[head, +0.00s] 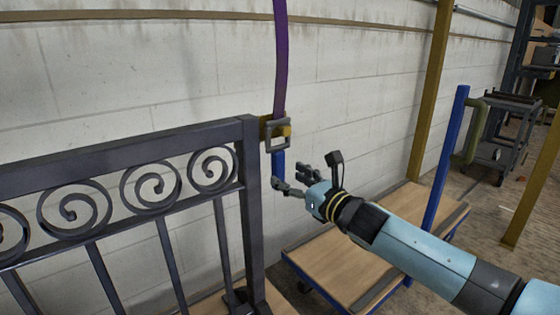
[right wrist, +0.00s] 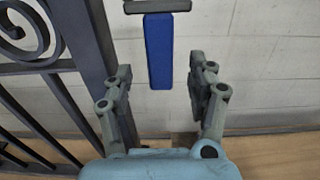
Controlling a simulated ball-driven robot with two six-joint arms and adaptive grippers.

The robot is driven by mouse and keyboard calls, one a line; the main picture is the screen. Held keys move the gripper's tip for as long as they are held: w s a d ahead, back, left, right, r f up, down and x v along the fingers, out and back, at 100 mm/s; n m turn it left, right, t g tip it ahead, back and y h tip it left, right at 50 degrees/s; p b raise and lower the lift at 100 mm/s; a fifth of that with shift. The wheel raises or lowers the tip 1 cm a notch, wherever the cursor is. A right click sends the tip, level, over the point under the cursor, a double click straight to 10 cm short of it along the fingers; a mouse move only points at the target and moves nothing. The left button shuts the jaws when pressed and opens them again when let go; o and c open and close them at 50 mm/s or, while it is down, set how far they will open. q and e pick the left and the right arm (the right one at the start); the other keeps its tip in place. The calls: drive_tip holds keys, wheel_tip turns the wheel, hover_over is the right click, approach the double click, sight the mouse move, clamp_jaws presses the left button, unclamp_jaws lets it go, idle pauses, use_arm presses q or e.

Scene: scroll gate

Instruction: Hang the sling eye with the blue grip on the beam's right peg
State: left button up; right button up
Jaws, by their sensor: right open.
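A purple sling (head: 280,55) hangs down from above to a grey rectangular eye (head: 277,147) at the gate's upper right corner. The blue grip (head: 278,167) hangs below the eye; it also shows upright in the right wrist view (right wrist: 159,45). A yellow peg-like piece (head: 285,131) shows at the eye beside the gate post. I cannot tell whether the eye is around it or in front of it. My right gripper (head: 284,178) is open, its fingers near the grip's lower end. In the right wrist view, the grip stands between the open fingers with gaps on both sides. My left gripper is out of view.
The dark scroll gate (head: 248,190) fills the left, its post close to the right gripper. A wooden-topped cart (head: 345,262) with a blue upright (head: 445,150) stands below my right arm. A yellow post (head: 430,90) and a pale block wall (head: 150,70) are behind.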

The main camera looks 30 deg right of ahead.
sight(281, 171)
drive_tip(key=shift+w+r, duration=0.1)
drive_tip(key=shift+w, duration=0.35)
drive_tip(key=shift+w+a, duration=0.1)
drive_tip(key=shift+w, duration=0.65)
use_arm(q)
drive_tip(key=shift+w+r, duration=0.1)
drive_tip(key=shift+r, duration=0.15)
use_arm(e)
drive_tip(key=shift+w+a, duration=0.1)
drive_tip(key=shift+w, duration=0.9)
clamp_jaws()
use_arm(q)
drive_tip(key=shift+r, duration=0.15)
